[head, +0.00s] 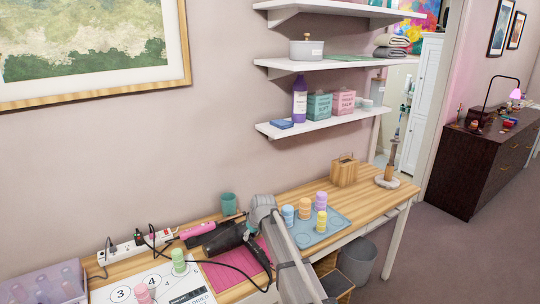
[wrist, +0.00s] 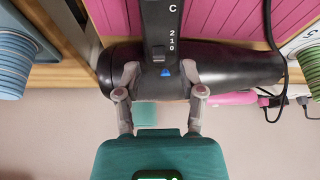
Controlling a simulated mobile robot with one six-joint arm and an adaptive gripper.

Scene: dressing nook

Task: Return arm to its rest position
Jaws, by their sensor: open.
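My gripper (wrist: 159,85) is open in the wrist view, with one finger on each side of a black hair dryer's handle (wrist: 161,20). The fingertips overlap the dryer's dark barrel (wrist: 240,66) in this view; I cannot tell whether they touch it. In the head view my arm (head: 292,250) reaches over the front of the wooden table. Its end hides part of the hair dryer (head: 226,238), which is at the pink mat (head: 225,278).
A blue tray (head: 338,232) with several pastel cylinders is right of my arm. A pink tool (head: 199,228), a power strip (head: 140,245) with cables and a teal cup (head: 228,203) are to the left. Shelves (head: 325,123) hang above. A dryer cable crosses the mat.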

